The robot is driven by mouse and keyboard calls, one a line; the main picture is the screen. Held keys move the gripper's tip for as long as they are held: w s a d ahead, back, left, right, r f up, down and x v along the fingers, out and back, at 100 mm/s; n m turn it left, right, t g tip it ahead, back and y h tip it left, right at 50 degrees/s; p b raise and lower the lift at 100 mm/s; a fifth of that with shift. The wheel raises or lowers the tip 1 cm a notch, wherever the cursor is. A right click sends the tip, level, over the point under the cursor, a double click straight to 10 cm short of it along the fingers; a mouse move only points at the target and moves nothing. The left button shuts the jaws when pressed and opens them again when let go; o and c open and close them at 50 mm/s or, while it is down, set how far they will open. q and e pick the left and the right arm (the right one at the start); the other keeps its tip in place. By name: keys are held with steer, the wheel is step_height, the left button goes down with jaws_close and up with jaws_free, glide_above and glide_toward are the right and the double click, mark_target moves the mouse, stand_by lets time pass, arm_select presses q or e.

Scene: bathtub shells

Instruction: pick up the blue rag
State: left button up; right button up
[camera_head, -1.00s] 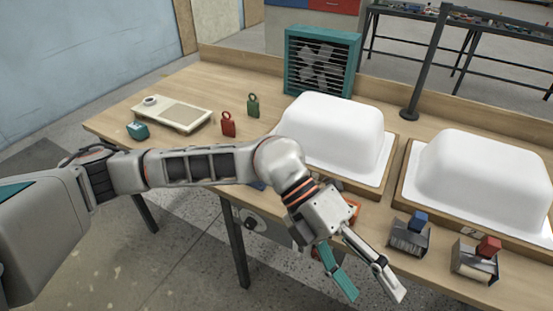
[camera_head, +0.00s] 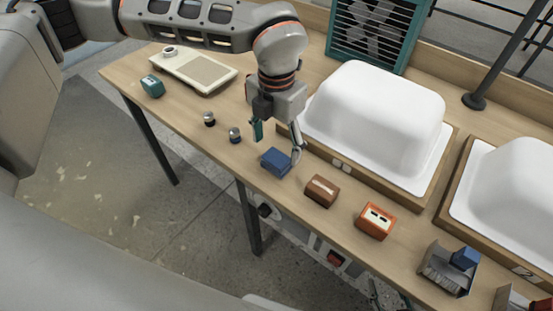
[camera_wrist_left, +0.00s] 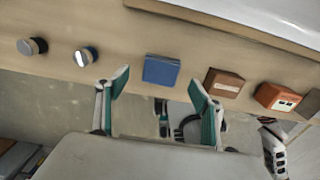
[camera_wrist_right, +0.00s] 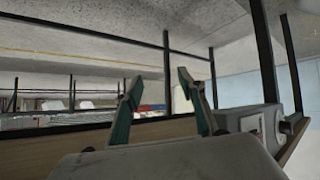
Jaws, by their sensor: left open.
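The blue rag (camera_head: 276,162) is a small folded block lying flat near the table's front edge. In the left wrist view the rag (camera_wrist_left: 161,70) lies ahead of the fingers, roughly between their tips in the picture. My left gripper (camera_head: 277,143) is open and empty, pointing down just behind and above the rag. Its spread fingers (camera_wrist_left: 159,80) also show in the left wrist view, and no contact with the rag is visible. My right gripper (camera_wrist_right: 158,77) shows in the right wrist view with its fingers apart and nothing between them.
A brown block (camera_head: 321,191) and an orange box (camera_head: 375,220) sit right of the rag. Two small dark knobs (camera_head: 235,135) (camera_head: 209,119) sit left. A white tub shell (camera_head: 378,115) on a wooden base stands behind. A brush with blue block (camera_head: 464,258) is further right.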

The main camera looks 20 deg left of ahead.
mark_target(276, 158)
arm_select(q)
step_height(276, 158, down, 5)
steer(key=shift+s+f, duration=0.1)
steer(key=c, duration=1.2)
step_height(276, 158, up, 20)
steer(key=p, duration=0.1)
